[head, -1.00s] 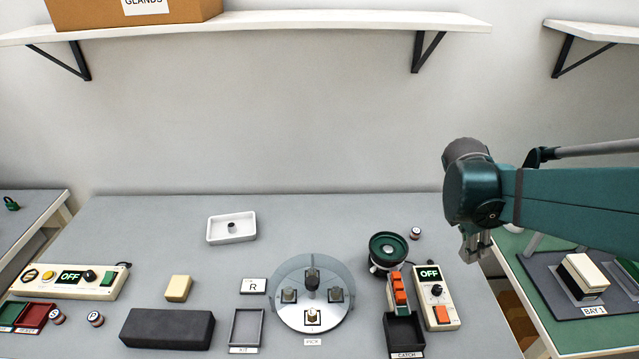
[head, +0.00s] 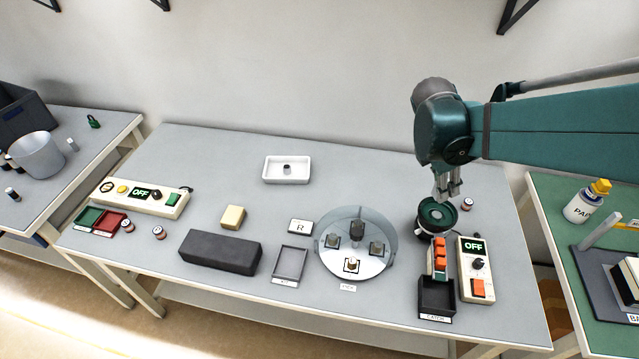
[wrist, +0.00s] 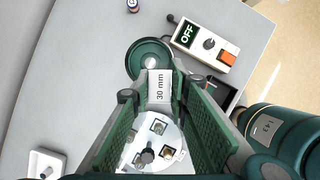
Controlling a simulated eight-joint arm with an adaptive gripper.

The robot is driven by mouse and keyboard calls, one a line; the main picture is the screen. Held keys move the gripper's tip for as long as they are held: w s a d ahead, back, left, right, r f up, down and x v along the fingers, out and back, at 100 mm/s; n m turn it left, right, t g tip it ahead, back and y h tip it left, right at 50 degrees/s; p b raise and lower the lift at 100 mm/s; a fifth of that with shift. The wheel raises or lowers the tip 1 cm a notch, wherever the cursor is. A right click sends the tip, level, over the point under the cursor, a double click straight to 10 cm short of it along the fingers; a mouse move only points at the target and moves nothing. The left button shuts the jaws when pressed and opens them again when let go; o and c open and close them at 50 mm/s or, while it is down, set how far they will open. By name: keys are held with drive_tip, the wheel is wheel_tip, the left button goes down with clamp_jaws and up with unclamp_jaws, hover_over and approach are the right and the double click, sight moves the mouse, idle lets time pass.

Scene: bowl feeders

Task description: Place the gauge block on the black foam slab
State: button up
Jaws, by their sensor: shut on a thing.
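The gauge block (wrist: 160,86) is a small pale piece marked "30 mm", seen in the wrist view between my finger pads. My gripper (head: 448,191) is shut on it; in the head view it hangs over the table's right part, by the green bowl feeder. The wrist view shows my gripper (wrist: 160,100) with green ribbed pads either side of the block. The block cannot be made out in the head view. The black foam slab (head: 220,252) lies flat at the table's front left, well left of my gripper, with its top bare.
A yellow block (head: 232,217) sits behind the slab. Right of it are a grey kit tray (head: 291,264), a clear-walled round dial (head: 352,262), the bowl feeder (head: 437,214) and an OFF control box (head: 475,272). A white tray (head: 287,170) stands at the back.

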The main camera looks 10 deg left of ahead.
drive_tip(key=s+a+n+t+y+p, duration=0.1)
drive_tip(key=a+n+p, duration=0.1)
drive_tip(key=a, duration=1.5)
drive_tip(key=s+a+n+p, duration=0.1)
drive_tip(key=a+n, duration=0.2)
drive_tip(key=a, duration=1.5)
drive_tip(key=s+a+f+n+p, duration=0.1)
drive_tip(key=s+a, duration=0.4)
drive_tip(key=a, duration=0.4)
drive_tip(key=s+a+n+t+y+p, duration=0.1)
drive_tip(key=s+a, duration=0.5)
drive_tip(key=a, duration=0.2)
drive_tip(key=s+a+f+n+p, duration=0.1)
drive_tip(key=s+a, duration=0.4)
drive_tip(key=a, duration=0.4)
wheel_tip(320, 180, down, 5)
drive_tip(key=shift+d, duration=0.1)
drive_tip(key=shift+f, duration=0.1)
hover_over(219, 247)
drive_tip(key=shift+f+b, duration=0.4)
drive_tip(key=shift+f, duration=2.65)
